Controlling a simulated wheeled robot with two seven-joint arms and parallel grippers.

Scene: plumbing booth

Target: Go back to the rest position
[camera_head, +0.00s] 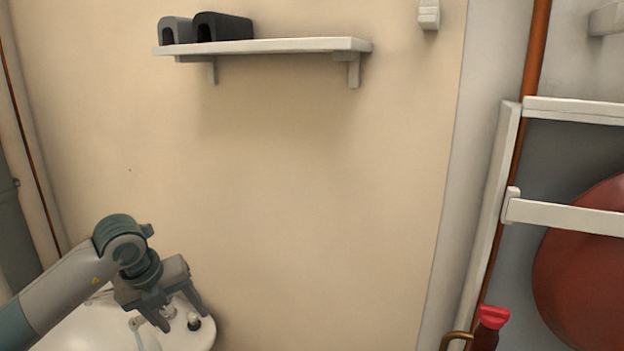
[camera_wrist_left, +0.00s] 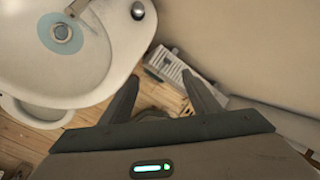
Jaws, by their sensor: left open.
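My left gripper (camera_head: 184,312) is at the lower left of the head view, in front of the beige wall and over the right part of a white washbasin (camera_head: 88,334). Its two fingers are spread apart and point down, with nothing held between them. In the left wrist view the open fingers of my left gripper (camera_wrist_left: 163,98) frame the wooden floor, and the basin (camera_wrist_left: 105,78) lies to their upper left. My right gripper is in neither view.
A white wall shelf (camera_head: 290,45) holds two dark arched objects (camera_head: 222,27). At right are a white frame (camera_head: 565,215), a large red rounded vessel (camera_head: 590,270), a copper pipe (camera_head: 535,50) and a red-handled valve (camera_head: 492,318). A white slotted object (camera_wrist_left: 170,66) lies below the basin.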

